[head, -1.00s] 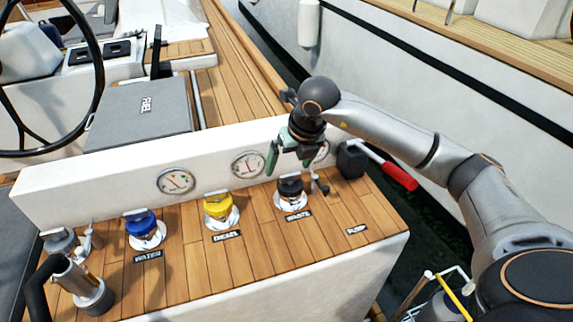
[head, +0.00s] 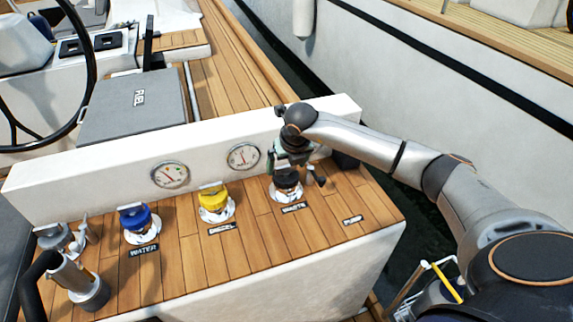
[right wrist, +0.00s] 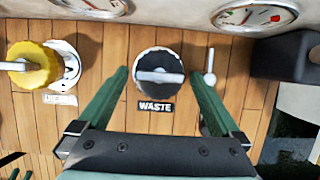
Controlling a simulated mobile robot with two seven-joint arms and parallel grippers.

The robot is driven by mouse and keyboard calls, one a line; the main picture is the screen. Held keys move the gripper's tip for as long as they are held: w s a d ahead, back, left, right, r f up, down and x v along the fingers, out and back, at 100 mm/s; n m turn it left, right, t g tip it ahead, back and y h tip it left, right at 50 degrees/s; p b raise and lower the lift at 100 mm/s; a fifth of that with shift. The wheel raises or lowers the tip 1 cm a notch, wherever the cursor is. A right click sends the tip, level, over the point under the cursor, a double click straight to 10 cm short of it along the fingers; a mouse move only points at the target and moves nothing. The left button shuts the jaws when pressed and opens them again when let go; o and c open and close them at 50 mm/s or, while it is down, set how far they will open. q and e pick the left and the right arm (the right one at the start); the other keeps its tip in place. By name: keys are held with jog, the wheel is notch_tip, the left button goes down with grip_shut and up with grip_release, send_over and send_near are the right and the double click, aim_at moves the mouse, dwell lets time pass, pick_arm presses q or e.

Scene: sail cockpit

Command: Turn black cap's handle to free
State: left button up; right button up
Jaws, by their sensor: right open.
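The black cap (head: 287,187) with the WASTE label sits on the wooden deck at the right end of a row of caps. In the right wrist view the black cap (right wrist: 158,92) shows a light bar handle (right wrist: 160,76) lying across its top, roughly left to right. My right gripper (head: 289,168) is above the cap, pointing down. In the right wrist view its two green fingers are open, one on each side of the cap, with nothing between them held. Contact with the handle does not show. My left gripper is out of view.
A yellow cap (head: 214,199) and a blue cap (head: 136,220) stand to the left. A small metal fitting (right wrist: 210,68) stands close right of the black cap. A black box (right wrist: 284,55) is farther right. Gauges (head: 243,157) line the white wall behind.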

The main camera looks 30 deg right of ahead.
jog(key=shift+w+f, duration=0.1)
jog(key=shift+f, duration=0.1)
jog(key=c, duration=1.3)
